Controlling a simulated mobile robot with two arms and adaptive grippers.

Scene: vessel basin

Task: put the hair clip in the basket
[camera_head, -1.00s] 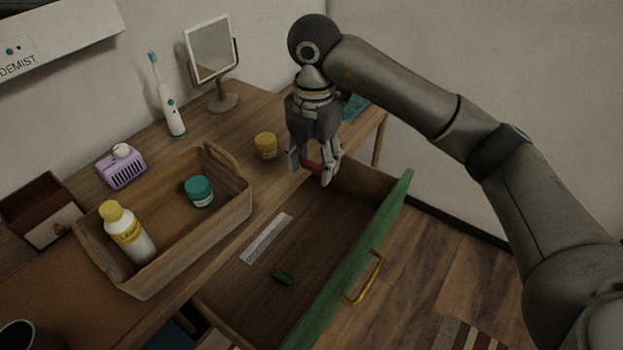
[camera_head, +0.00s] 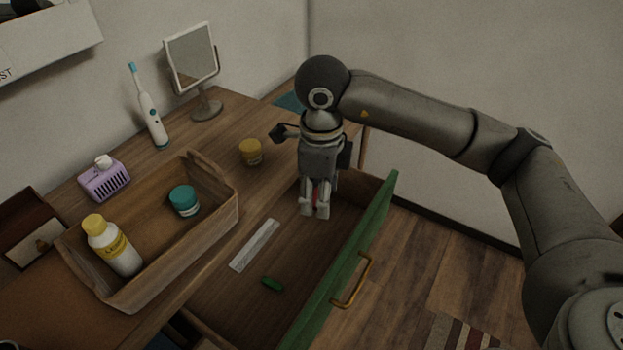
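My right gripper (camera_head: 315,200) points down over the far end of the open drawer (camera_head: 310,240). A small red thing (camera_head: 317,202) shows between its fingers, which look closed on it. It is mostly hidden, and I cannot tell for sure whether it is the hair clip. A small green thing (camera_head: 272,284) lies on the drawer floor, apart from the gripper. The basket (camera_head: 222,221) is a brown wooden tray with raised ends on the desk, left of the drawer. It holds a yellow-capped white bottle (camera_head: 115,247) and a teal jar (camera_head: 184,201). My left gripper is out of view.
A clear ruler (camera_head: 255,245) lies in the drawer. A yellow jar (camera_head: 251,152) stands on the desk between basket and gripper. A mirror (camera_head: 191,57), toothbrush (camera_head: 151,115) and purple holder (camera_head: 104,180) stand behind. The green drawer front (camera_head: 345,265) rises at the right.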

